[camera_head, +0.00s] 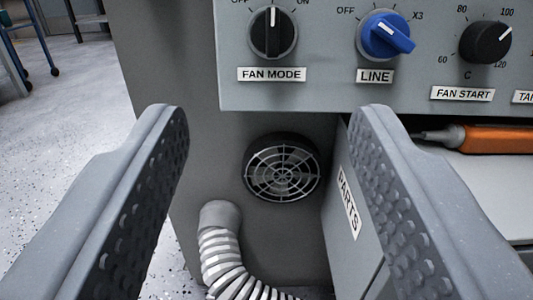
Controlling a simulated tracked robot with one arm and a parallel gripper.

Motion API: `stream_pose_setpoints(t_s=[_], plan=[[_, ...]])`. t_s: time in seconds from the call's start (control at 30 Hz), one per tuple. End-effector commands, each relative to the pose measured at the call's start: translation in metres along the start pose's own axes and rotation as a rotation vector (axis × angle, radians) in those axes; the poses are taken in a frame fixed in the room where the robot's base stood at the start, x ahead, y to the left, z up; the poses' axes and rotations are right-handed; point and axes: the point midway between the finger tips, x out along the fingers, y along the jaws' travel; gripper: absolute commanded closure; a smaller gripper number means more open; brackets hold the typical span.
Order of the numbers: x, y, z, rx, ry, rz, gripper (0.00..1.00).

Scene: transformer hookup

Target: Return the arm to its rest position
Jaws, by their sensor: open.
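My gripper (265,125) is open and empty. Its two grey fingers with dimpled inner pads reach up from the lower left and lower right. Between them, a grey cabinet side shows with a round fan grille (282,168) and a ribbed grey hose (222,255) below it. The fingers appear apart from the panel. The rest of my arm is out of view.
A control panel (330,92) spans the top, with a black FAN MODE knob (273,33), a blue LINE knob (385,35) and a black FAN START knob (485,42). An orange-handled tool (495,139) lies at right, above the PARTS label (349,203). Speckled floor (75,110) is open at left.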

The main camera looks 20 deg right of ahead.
Motion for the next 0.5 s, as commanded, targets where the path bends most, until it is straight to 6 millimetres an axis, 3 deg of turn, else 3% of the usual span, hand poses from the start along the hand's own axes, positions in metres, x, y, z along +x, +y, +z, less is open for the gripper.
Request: stream_pose_setpoints(t_s=[0.2, 0.5], plan=[[-0.015, -0.001, 0.001, 0.000, -0.005, -0.001, 0.50], [-0.016, -0.001, 0.001, 0.000, -0.003, -0.001, 0.50]])
